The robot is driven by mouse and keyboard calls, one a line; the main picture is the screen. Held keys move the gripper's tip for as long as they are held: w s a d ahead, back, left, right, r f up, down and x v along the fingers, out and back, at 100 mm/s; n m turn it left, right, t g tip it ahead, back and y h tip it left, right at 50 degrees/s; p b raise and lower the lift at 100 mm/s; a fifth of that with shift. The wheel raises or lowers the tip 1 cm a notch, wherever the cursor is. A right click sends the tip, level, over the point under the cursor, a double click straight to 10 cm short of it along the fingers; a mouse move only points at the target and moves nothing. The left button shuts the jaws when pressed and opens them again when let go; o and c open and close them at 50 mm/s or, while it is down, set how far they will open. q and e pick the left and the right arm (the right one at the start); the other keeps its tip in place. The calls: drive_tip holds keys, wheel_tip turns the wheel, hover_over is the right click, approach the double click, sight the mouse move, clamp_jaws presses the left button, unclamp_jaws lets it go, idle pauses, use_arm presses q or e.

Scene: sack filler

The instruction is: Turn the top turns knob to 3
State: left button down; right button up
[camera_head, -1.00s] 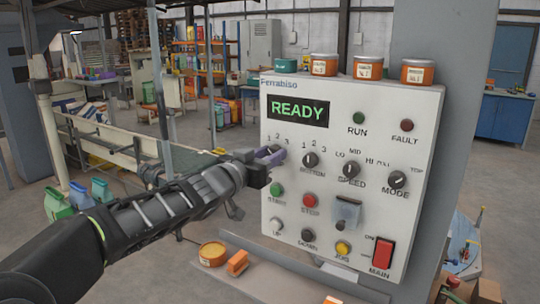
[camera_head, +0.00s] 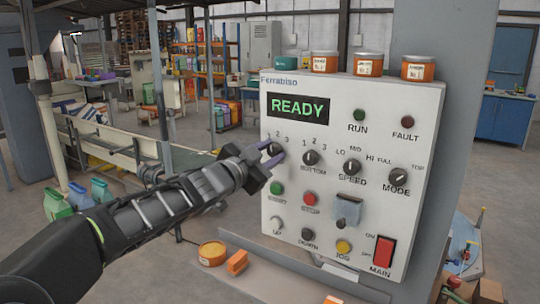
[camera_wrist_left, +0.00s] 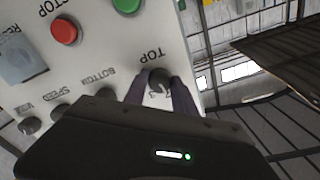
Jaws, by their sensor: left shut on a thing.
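The top turns knob (camera_head: 273,149) is a small dark knob at the upper left of the white control panel, with the marks 1, 2 and 3 above it. My left gripper (camera_head: 266,155) reaches it from the left, its purple fingers on either side of the knob and shut on it. In the left wrist view the knob (camera_wrist_left: 159,80) sits between the two fingertips (camera_wrist_left: 160,88), under the word TOP. Its pointer direction is hard to tell. My right gripper is not in view.
The bottom knob (camera_head: 311,158) is close on the right, then the speed knob (camera_head: 351,167) and mode knob (camera_head: 398,177). A green button (camera_head: 277,188) lies just below the gripper. The display (camera_head: 298,107) reads READY. Orange tubs (camera_head: 368,66) stand on top of the panel.

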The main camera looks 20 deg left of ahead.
use_arm(q)
drive_tip(key=m+b, duration=0.1)
drive_tip(key=m, duration=0.4)
drive_tip(key=shift+f+m, duration=0.1)
drive_tip(key=shift+m, duration=0.2)
drive_tip(key=m+b, duration=0.1)
drive_tip(key=m, duration=0.4)
drive_tip(key=shift+m+b, duration=0.3)
drive_tip(key=c, duration=1)
unclamp_jaws()
drive_tip(key=s, duration=0.5)
drive_tip(key=s+a, duration=0.1)
drive_tip(key=s, duration=0.1)
drive_tip(key=shift+s, duration=0.4)
